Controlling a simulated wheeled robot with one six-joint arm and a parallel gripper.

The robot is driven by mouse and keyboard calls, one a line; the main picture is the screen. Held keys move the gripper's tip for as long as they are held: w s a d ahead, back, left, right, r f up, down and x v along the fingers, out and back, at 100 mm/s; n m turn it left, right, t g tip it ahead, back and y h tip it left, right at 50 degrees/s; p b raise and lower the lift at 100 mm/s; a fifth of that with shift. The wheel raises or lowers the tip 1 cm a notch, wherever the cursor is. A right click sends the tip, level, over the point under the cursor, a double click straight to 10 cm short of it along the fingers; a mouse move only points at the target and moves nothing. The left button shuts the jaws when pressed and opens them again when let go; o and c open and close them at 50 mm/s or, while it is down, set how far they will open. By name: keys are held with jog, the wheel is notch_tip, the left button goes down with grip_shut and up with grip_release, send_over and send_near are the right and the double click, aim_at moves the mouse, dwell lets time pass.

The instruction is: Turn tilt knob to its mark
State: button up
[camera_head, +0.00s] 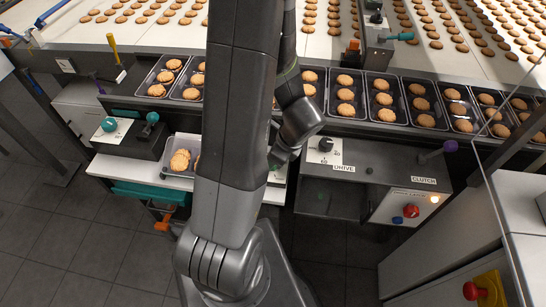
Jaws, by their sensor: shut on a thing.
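My gripper (276,160) is partly hidden behind my own arm, low in the middle of the view. It points down at a small panel with a white scale plate, where a few printed numbers show beside it. It is shut on what appears to be the tilt knob there. The knob itself, its pointer and its mark are hidden by my gripper and arm, so I cannot tell how the knob is turned.
A teal knob (108,124) is on the left box. Biscuit trays (403,121) line the conveyor behind. A red button (411,211) is on the right-hand box.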

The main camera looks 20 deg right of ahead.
dwell(0.3)
jog(key=o, duration=1)
jog(key=shift+c, duration=0.2)
jog(key=p+v, duration=0.1)
jog(key=v, duration=1.3)
jog(key=shift+f, duration=0.2)
jog(key=b+x, duration=0.1)
jog(key=x, duration=1.2)
jog(key=shift+w+a+f, duration=0.15)
jog(key=shift+f, duration=0.1)
jog(key=shift+r, duration=0.1)
